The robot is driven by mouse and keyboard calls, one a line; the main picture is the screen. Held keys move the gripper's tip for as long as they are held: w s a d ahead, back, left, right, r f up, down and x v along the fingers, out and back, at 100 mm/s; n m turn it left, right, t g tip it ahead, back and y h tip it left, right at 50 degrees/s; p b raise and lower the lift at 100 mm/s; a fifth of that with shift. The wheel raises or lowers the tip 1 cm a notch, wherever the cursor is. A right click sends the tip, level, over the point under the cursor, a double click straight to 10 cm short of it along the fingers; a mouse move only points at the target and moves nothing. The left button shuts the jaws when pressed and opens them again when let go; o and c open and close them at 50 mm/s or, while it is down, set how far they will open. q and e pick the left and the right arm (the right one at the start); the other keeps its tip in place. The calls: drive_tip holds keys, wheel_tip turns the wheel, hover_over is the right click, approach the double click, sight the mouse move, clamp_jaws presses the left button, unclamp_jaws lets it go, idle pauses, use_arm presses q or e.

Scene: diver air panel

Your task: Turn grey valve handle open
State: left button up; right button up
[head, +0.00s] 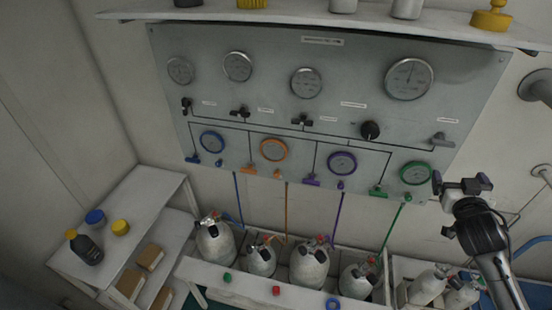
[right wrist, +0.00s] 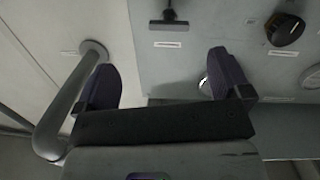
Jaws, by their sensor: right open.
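The grey valve handle (head: 440,140) is a small T-shaped lever at the right end of the grey panel (head: 290,110). In the right wrist view the grey valve handle (right wrist: 172,22) shows at the top, a little left of the black knob. My right gripper (head: 462,183) is open and empty, below and slightly right of the handle and apart from it. Its two dark fingers also show spread in the right wrist view (right wrist: 163,82), with the handle beyond the gap between them. My left gripper is not in view.
A black knob (head: 370,130) sits left of the handle, and a green-ringed gauge (head: 415,173) is below it. A grey wall pipe (right wrist: 60,115) stands close beside one finger. Cylinders (head: 309,262) stand in a white rack under the panel. A shelf (head: 300,17) juts out above.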

sight(444, 145)
drive_tip(key=shift+m+t+y, duration=0.4)
drive_tip(key=shift+m+t, duration=0.1)
drive_tip(key=shift+m, duration=0.3)
drive_tip(key=x, duration=0.3)
drive_tip(key=p+x, duration=0.1)
drive_tip(key=x, duration=0.3)
drive_tip(key=r+p+x, duration=0.1)
drive_tip(key=x, duration=0.3)
drive_tip(key=shift+w+a+r, duration=0.1)
drive_tip(key=shift+w+a, duration=0.1)
drive_tip(key=shift+a, duration=0.15)
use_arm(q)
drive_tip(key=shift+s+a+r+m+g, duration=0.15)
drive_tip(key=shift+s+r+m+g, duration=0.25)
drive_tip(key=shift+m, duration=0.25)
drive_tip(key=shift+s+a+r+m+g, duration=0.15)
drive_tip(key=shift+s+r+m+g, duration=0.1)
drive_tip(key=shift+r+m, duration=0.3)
use_arm(e)
drive_tip(key=shift+x, duration=1.2)
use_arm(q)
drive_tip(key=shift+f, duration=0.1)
use_arm(e)
drive_tip(key=c, duration=0.9)
